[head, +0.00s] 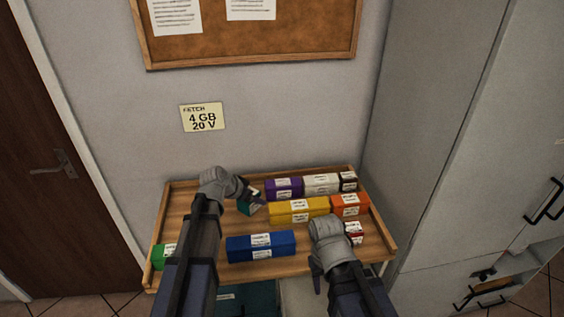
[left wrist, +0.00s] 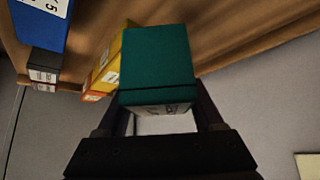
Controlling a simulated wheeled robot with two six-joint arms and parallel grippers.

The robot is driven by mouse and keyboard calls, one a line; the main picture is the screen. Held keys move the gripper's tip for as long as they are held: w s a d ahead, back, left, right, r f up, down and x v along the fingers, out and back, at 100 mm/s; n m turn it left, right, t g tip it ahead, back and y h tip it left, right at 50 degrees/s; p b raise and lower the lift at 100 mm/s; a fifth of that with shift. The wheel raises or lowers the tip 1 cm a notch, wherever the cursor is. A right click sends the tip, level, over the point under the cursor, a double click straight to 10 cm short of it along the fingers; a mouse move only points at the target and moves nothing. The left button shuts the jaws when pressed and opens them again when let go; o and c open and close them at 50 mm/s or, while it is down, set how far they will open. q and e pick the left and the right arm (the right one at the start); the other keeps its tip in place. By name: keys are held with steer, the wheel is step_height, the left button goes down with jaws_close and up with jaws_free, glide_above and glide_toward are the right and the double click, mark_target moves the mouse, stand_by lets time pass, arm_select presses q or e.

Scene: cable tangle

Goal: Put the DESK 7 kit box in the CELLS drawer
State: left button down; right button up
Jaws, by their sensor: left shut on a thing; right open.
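My left gripper (head: 246,200) is shut on a teal box (head: 253,208) at the back left part of the wooden tray table. In the left wrist view the teal box (left wrist: 155,58) fills the space between the two fingers; its label is too small and cut off to read. My right gripper (head: 316,270) is open and empty over the front edge of the table, right of the blue box. No label reading DESK 7 can be made out on any box. No drawer marked CELLS can be made out.
The wooden table (head: 205,262) holds blue (head: 261,247), yellow (head: 299,210), purple (head: 283,188), white (head: 321,184), orange (head: 350,205) and green (head: 163,256) boxes. A grey cabinet (head: 460,150) stands at the right, with an open compartment (head: 515,262) low down. A sign (head: 202,117) reads FETCH 4 GB 20 V.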

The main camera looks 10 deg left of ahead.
arm_select(q)
steer(key=shift+f+b, duration=4.95)
steer(key=shift+f, duration=0.1)
steer(key=shift+f, duration=0.15)
steer(key=shift+c, duration=1.5)
jaws_free()
